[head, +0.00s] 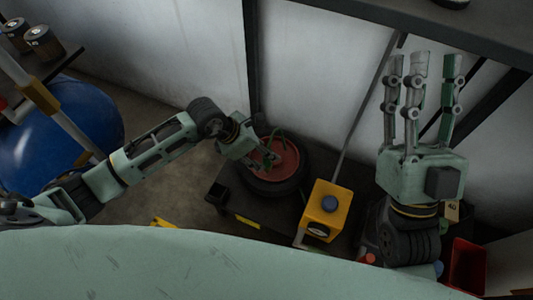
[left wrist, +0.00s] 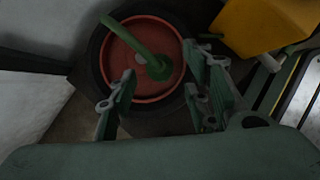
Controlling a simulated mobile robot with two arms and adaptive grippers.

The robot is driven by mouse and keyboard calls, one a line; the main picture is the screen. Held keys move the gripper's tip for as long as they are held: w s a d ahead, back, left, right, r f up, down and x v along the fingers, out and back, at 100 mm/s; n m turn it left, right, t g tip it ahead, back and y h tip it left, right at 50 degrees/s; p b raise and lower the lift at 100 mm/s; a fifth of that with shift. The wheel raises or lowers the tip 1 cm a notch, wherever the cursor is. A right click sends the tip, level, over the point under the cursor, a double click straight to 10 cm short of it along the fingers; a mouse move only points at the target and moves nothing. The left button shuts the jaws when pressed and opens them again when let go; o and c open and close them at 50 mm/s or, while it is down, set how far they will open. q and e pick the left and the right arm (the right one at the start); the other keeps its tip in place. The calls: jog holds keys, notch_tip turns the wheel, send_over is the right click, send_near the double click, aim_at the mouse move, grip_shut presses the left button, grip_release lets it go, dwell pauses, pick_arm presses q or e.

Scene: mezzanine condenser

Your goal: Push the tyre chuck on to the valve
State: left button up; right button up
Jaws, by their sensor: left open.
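A black tyre (head: 278,188) with a red hub (head: 286,165) lies on a dark low surface in the head view. In the left wrist view the red hub (left wrist: 118,62) fills the upper middle. A curved green tube (left wrist: 128,37) ends in a thicker green piece (left wrist: 158,68) over the hub; I cannot tell chuck from valve. My left gripper (head: 266,158) is over the hub, open, its fingers on either side below the green piece and not closed on it. My right gripper (head: 421,65) is raised at the right, fingers spread and empty, pointing up.
A blue tank (head: 75,130) is at the left, a red bin (head: 467,265) at lower right. A wall stands close behind the tyre.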

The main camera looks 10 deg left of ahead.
pick_arm(q)
jog(key=v, duration=0.8)
jog(key=shift+f, duration=0.1)
